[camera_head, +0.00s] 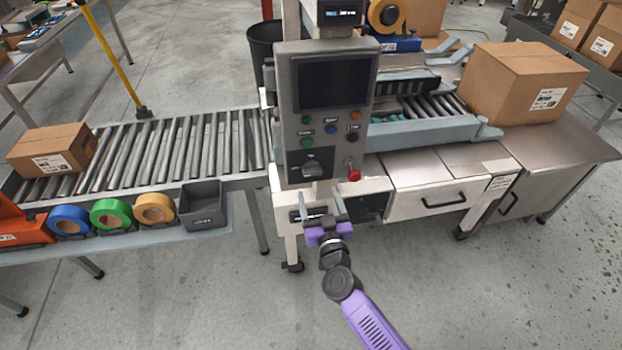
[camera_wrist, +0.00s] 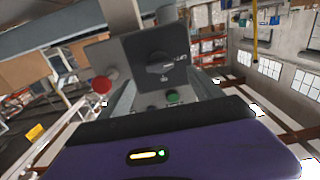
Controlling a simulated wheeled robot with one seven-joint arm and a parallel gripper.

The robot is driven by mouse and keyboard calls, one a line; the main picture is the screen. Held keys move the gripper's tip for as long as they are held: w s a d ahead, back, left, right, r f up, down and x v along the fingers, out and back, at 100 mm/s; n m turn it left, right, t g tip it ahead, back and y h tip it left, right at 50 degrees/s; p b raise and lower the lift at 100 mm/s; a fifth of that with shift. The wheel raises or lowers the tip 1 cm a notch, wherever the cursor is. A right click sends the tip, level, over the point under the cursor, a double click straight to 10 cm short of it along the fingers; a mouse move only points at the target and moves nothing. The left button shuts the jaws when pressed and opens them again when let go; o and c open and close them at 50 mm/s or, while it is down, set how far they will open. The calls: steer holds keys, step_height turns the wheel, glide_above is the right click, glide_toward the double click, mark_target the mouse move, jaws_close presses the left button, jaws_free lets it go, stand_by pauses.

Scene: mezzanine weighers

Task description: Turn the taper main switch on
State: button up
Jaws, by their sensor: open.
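The taper's grey control panel (camera_head: 291,110) stands upright in the middle of the head view. Its main switch looks to be the black rotary knob (camera_head: 312,168) low on the panel. The knob also shows near the centre of the wrist view (camera_wrist: 160,65), with small lettering beside it that I cannot read clearly. My gripper (camera_head: 320,200) is open and empty, just below the panel in the head view and apart from the knob. In the wrist view its purple body fills the bottom.
A red mushroom button (camera_head: 354,175) sits right of the knob; it shows left in the wrist view (camera_wrist: 102,85). Coloured buttons and a dark screen (camera_head: 334,84) are above. A roller conveyor (camera_head: 180,150) runs left, and a carton (camera_head: 522,82) stands right.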

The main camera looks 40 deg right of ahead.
mark_target(313, 175)
steer(key=x, duration=0.7)
steer(key=shift+w+d+b, duration=0.15)
steer(key=shift+b, duration=0.2)
steer(key=c, duration=1.4)
